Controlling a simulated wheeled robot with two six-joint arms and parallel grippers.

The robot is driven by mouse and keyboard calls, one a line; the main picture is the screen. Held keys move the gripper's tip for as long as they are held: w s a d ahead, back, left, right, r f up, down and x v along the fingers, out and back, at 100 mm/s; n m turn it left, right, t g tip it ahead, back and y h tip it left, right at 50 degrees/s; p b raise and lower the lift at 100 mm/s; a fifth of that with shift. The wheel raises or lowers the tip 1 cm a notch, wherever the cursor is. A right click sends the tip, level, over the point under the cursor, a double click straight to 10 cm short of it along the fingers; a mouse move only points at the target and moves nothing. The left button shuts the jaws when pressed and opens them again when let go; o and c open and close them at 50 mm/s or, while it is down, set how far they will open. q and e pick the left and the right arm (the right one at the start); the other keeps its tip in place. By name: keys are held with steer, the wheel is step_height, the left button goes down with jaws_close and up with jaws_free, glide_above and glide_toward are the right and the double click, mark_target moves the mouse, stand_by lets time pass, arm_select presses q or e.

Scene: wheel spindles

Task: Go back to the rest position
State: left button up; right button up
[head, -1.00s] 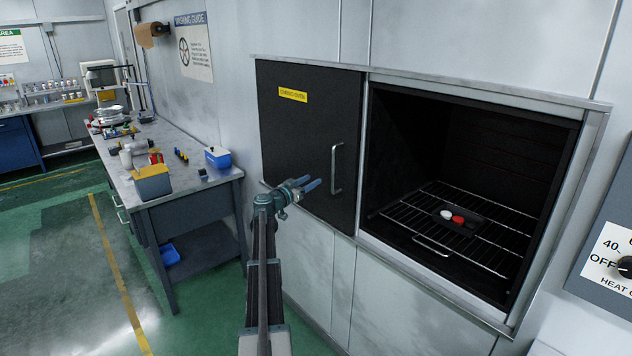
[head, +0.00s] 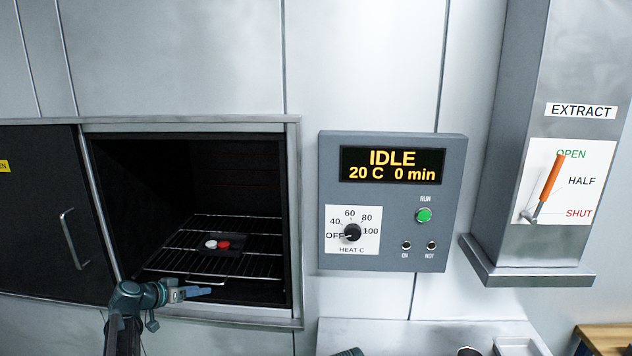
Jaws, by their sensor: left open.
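My left gripper (head: 198,292) is open and empty, in front of the lower edge of the oven opening, with its blue fingers pointing right. The oven (head: 290,220) stands open, its dark door (head: 45,200) with a bar handle at the left of the opening. Inside, a small dark tray (head: 240,242) sits on the wire rack (head: 262,264), with a white round piece (head: 211,244) and a red piece (head: 224,245) on it. My right gripper does not show.
A control panel (head: 455,200) reads IDLE, 20 C, 0 min; its heat knob (head: 352,232) is near OFF. An extract duct (head: 520,60) with an orange lever (head: 551,178) tilted towards OPEN is at the right. A bench (head: 385,332) with partly cut-off items is below.

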arm_select(q)
steer(key=s+d+f+m+g, duration=0.15)
steer(key=s+d, duration=0.25)
steer(key=d, duration=0.4)
steer(key=s+d+f+g, duration=0.3)
steer(key=d, duration=0.4)
steer(key=s+d+f+g, duration=0.2)
steer(key=s+d+f, duration=0.15)
steer(key=d, duration=0.45)
steer(key=s+d+f+g+y, duration=0.1)
steer(key=s+d+g+y, duration=0.1)
steer(key=s, duration=0.9)
steer(key=s+d+f+g+y, duration=0.2)
steer(key=s+d+y, duration=0.3)
steer(key=s, duration=0.5)
steer(key=shift+s+d, duration=0.4)
steer(key=shift+d, duration=0.75)
steer(key=shift+f+n, duration=0.1)
steer(key=shift+n, duration=0.15)
